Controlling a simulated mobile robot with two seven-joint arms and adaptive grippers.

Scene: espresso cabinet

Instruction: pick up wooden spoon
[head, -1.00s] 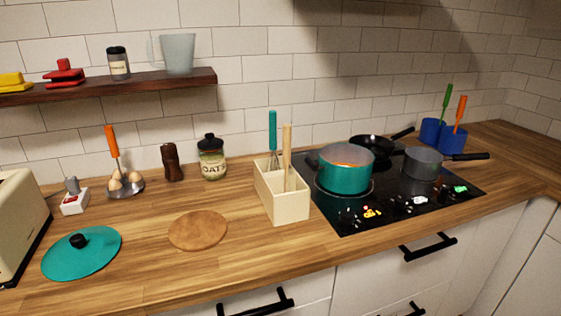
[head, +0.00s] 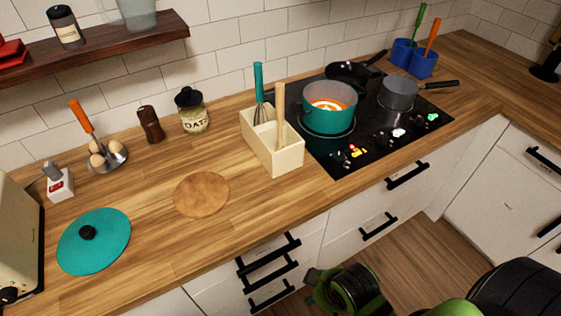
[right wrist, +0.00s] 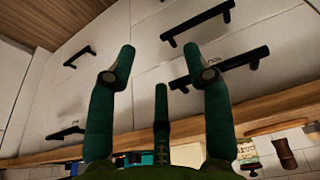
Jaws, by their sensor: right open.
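The wooden spoon (head: 280,112) stands upright in a cream two-part utensil holder (head: 277,160) on the counter, its pale handle up and its lower end hidden inside. A teal-handled whisk (head: 259,88) stands in the holder just left of it. My right gripper (head: 345,288) is low in front of the drawers, well below and right of the holder. My left gripper is not in view.
A teal pot (head: 329,113) of orange soup stands on the black hob (head: 352,155) right of the holder. An oats jar (head: 192,112) is to the left. A round wooden board (head: 201,194) and teal lid (head: 94,241) lie in front. Drawer handles (head: 268,263) stick out below the counter edge.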

